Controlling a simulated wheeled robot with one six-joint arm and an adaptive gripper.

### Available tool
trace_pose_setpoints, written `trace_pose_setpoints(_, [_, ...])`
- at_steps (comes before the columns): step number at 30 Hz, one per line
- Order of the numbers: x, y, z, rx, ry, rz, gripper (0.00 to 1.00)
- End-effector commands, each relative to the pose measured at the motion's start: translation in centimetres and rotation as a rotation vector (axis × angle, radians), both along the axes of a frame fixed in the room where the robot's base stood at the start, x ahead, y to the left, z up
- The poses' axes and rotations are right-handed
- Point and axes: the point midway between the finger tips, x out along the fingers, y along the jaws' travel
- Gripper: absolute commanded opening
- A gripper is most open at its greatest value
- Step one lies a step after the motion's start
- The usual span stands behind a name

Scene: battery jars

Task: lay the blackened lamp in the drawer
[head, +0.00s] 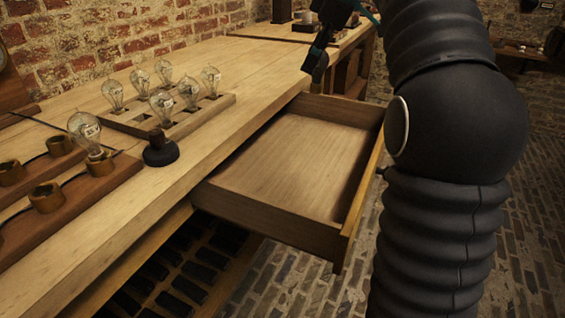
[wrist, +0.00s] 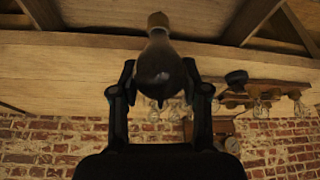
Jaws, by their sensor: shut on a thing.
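The blackened lamp (wrist: 158,66) is between the two fingers of my gripper (wrist: 159,78) in the wrist view. Its glass is dark and its brass base points to the top of that picture. In the head view my gripper (head: 319,58) is at the top centre, above the far end of the drawer, with a dark rounded shape at its tip that is too small to make out. The drawer (head: 290,160) is pulled out from the bench, and its visible floor is bare. My arm hides part of the drawer's right side.
A wooden rack (head: 200,120) with several clear lamps stands on the bench (head: 255,62). A dark round-based object (head: 160,150) is beside it, near the bench edge. Wooden boards with brass sockets (head: 47,197) and one clear lamp (head: 86,132) are at left. Brick floor lies beyond the drawer.

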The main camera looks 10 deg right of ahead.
Motion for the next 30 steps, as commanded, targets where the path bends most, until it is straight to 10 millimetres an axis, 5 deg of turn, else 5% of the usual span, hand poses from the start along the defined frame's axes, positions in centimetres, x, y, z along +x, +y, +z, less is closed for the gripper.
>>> trace_pose_setpoints(6, [-4.0,-1.4,-5.5,0.0,0.001,0.006,0.04])
trace_pose_setpoints(13, [-5.8,-2.1,-8.1,0.0,0.001,0.009,0.04])
trace_pose_setpoints(30, [2.1,3.1,-14.1,0.0,0.002,0.007,0.04])
